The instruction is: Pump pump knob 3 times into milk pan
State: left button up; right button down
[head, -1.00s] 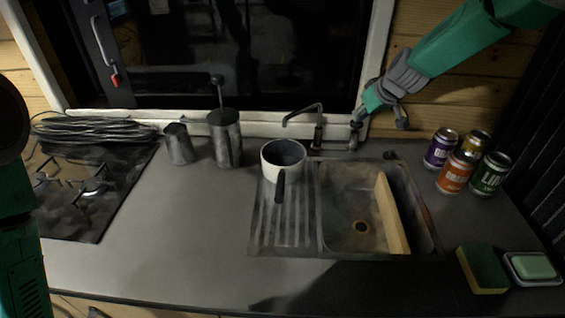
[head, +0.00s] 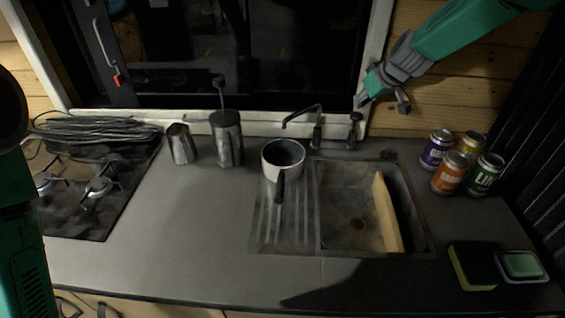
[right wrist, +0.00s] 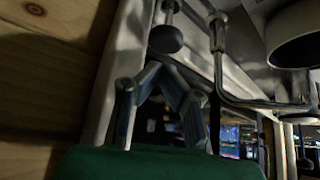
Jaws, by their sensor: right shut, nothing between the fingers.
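The pump knob (head: 355,117) stands upright behind the sink, right of the thin bent spout (head: 302,113). In the right wrist view the dark round knob (right wrist: 166,38) shows beyond the fingers. The milk pan (head: 272,172), pale outside and dark inside, stands on the ribbed drainer left of the basin, handle toward me. Its rim shows at the top right of the right wrist view (right wrist: 300,38). My right gripper (head: 382,99) is shut and empty, above and slightly right of the knob, seemingly apart from it. My left arm shows at the left edge; its gripper is not in view.
A metal cup (head: 181,145) and a plunger pot (head: 227,140) stand left of the pan. Several cans (head: 447,172), a sponge (head: 473,266) and a soap dish (head: 523,279) are on the right. A board (head: 386,212) lies in the sink (head: 345,235). The front counter is clear.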

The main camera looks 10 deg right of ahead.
aim_at(360, 117)
jog(key=shift+f, duration=0.1)
dwell(0.4)
jog(key=shift+f+b, duration=1.8)
jog(key=shift+f, duration=1.05)
jog(key=shift+r, duration=0.2)
jog(key=shift+r+p, duration=2.1)
jog(key=shift+r, duration=0.65)
notch_tip(360, 117, up, 6)
jog(key=p, duration=0.4)
